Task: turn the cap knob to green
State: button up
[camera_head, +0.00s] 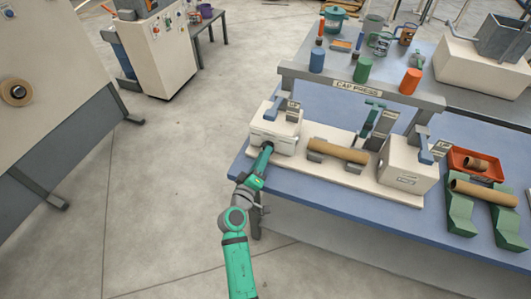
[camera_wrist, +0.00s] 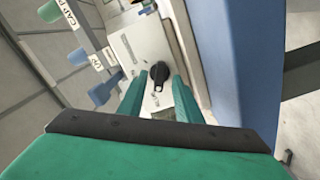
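The black cap knob (camera_wrist: 158,74) sits on the pale front panel (camera_wrist: 130,42) of a machine in the wrist view. Its pointed handle runs roughly up and down in that picture. My gripper (camera_wrist: 160,80) is open, with one teal finger on each side of the knob; I cannot tell whether either touches it. In the head view my gripper (camera_head: 266,152) reaches the front of the left white block (camera_head: 272,130) of the cap press, and the knob is hidden there. No green mark around the knob can be made out.
A cardboard tube (camera_head: 338,151) lies on supports right of the block, before the right white block (camera_head: 405,165). The "CAP PRESS" shelf (camera_head: 355,86) stands behind with coloured cylinders. An orange tray (camera_head: 475,163) is at the right.

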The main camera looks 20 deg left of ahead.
jog(key=shift+w, duration=0.8)
jog(key=shift+w, duration=0.1)
grip_shut()
